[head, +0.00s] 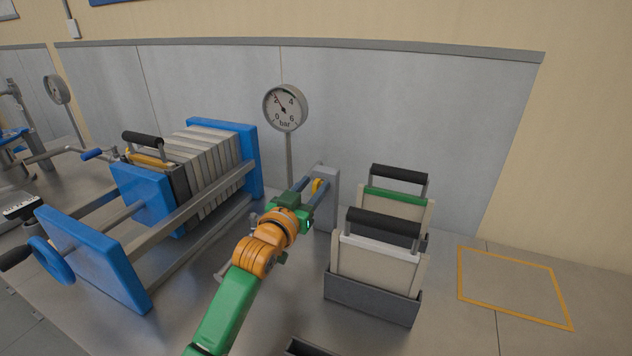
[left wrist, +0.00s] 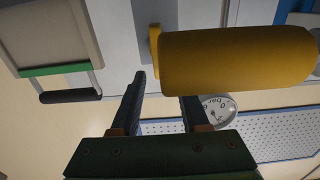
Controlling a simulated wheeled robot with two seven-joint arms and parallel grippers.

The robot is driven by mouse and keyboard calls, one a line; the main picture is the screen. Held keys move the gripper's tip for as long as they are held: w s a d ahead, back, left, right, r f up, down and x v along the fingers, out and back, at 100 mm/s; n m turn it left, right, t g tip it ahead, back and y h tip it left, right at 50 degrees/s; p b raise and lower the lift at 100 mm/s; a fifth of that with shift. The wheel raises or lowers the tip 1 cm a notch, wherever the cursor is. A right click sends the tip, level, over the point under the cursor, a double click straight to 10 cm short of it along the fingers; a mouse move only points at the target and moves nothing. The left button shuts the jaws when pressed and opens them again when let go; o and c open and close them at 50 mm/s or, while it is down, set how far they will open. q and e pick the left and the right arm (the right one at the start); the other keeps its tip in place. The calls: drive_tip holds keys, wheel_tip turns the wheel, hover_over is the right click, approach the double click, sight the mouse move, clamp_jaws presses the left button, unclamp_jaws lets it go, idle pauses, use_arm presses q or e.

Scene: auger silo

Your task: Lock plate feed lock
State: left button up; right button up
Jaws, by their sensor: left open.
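A yellow knob (head: 318,185) sits on the grey upright block (head: 328,197) behind the plate rack. In the left wrist view the yellow knob (left wrist: 235,60) is a large cylinder with a flange against the grey block. My left gripper (head: 311,190) is open at this knob, reaching in from the front. In the left wrist view one finger of my left gripper (left wrist: 164,90) ends beside the flange. The other ends at the knob's lower edge, its tip hidden there. I cannot tell whether they touch. My right gripper is out of view.
A blue-framed plate press (head: 228,150) stands on the left with several grey plates. A dark rack (head: 370,298) with handled plates stands close on the right. A pressure gauge (head: 285,108) stands behind. An orange-outlined square (head: 512,286) on the bench at right is empty.

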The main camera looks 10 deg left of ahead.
use_arm(q)
drive_tip(key=shift+w+d+f, duration=0.1)
drive_tip(key=shift+w+d, duration=0.1)
drive_tip(key=shift+w, duration=0.7)
clamp_jaws()
